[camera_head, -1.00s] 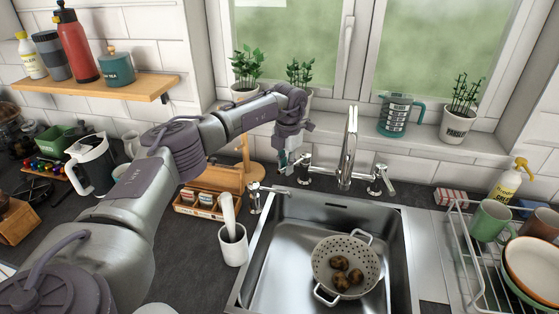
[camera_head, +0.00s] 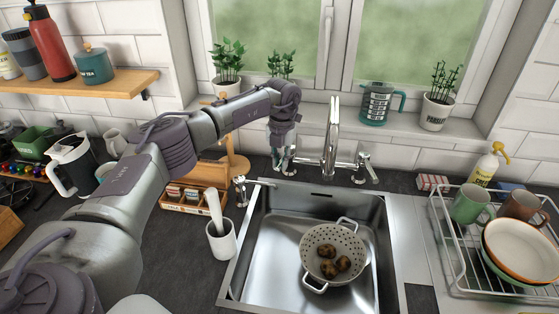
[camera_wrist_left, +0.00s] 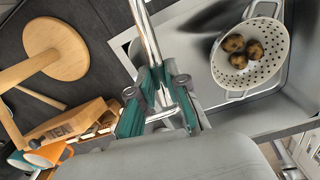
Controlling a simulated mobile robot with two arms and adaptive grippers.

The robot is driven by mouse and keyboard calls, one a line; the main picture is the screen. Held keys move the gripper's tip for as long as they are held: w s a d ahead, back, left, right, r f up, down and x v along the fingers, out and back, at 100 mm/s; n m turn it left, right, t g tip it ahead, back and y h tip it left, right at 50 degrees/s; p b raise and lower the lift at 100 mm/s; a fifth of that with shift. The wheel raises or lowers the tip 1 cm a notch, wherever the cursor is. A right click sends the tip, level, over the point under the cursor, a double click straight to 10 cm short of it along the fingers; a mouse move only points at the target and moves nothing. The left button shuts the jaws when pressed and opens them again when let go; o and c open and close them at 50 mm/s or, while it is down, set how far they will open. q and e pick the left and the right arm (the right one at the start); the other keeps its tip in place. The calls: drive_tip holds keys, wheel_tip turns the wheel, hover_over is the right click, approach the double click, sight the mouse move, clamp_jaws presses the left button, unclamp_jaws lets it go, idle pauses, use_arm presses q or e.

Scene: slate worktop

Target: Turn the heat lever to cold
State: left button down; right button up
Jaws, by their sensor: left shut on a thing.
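The chrome tap (camera_head: 331,140) stands behind the sink, with a lever on each side of its tall spout. My left gripper (camera_head: 284,165) is at the left lever of the tap, which it mostly hides in the head view. In the left wrist view the teal fingers of my left gripper (camera_wrist_left: 160,105) are shut on the chrome lever (camera_wrist_left: 164,112), one finger on either side. The right lever (camera_head: 368,168) stands free. I cannot read any hot or cold marking. My right gripper is in neither view.
The steel sink (camera_head: 258,245) holds a white colander (camera_head: 308,238) with potatoes. A white pot (camera_head: 221,242) with a utensil stands left of it. A dish rack (camera_head: 450,240) is on the right. Potted plants and a teal jug (camera_head: 376,112) line the sill.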

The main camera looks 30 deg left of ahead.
use_arm(q)
drive_tip(key=c, duration=1.2)
unclamp_jaws()
drive_tip(key=shift+w+d, duration=0.1)
drive_tip(key=shift+o, duration=0.2)
wheel_tip(320, 180, up, 12)
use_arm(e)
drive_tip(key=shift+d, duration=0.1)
use_arm(q)
drive_tip(key=shift+d, duration=0.1)
